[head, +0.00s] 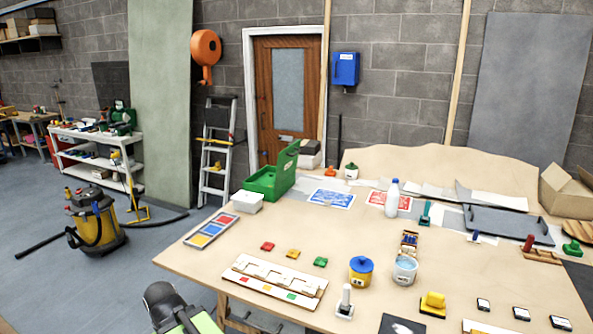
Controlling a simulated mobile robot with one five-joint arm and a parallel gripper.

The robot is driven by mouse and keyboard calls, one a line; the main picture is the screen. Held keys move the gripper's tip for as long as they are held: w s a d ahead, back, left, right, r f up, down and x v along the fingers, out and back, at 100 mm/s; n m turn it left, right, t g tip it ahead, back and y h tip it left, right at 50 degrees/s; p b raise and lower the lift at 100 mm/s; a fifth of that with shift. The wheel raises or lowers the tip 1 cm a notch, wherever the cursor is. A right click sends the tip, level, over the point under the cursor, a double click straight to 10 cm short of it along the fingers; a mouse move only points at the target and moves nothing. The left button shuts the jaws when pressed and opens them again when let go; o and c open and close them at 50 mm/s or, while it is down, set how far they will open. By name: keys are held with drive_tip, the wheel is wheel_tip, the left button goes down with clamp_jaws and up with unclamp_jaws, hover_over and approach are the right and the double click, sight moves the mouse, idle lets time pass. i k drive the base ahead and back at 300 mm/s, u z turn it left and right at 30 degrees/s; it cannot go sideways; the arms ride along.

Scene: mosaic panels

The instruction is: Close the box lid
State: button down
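A green box (259,183) stands at the back left of the wooden table, in the head view. Its green lid (287,162) stands raised, tilted upright on the box's right side, so the box is open. I cannot make out what is inside.
A white tub (247,201) stands close in front of the box. A colour-panel strip (212,230) lies at the table's left edge (172,249). Red and yellow pieces, a blue-lidded pot (361,271) and other items spread rightward. A black and green object (180,310), unclear to me, shows below.

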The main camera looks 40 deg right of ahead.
sight(287, 158)
drive_tip(key=u, duration=1.05)
drive_tip(key=k, duration=0.1)
drive_tip(key=z, duration=2.25)
drive_tip(key=i, duration=1)
drive_tip(key=z, duration=0.2)
drive_tip(key=k, duration=0.55)
drive_tip(key=u, duration=1.8)
drive_tip(key=i, duration=2.95)
drive_tip(key=u, duration=0.05)
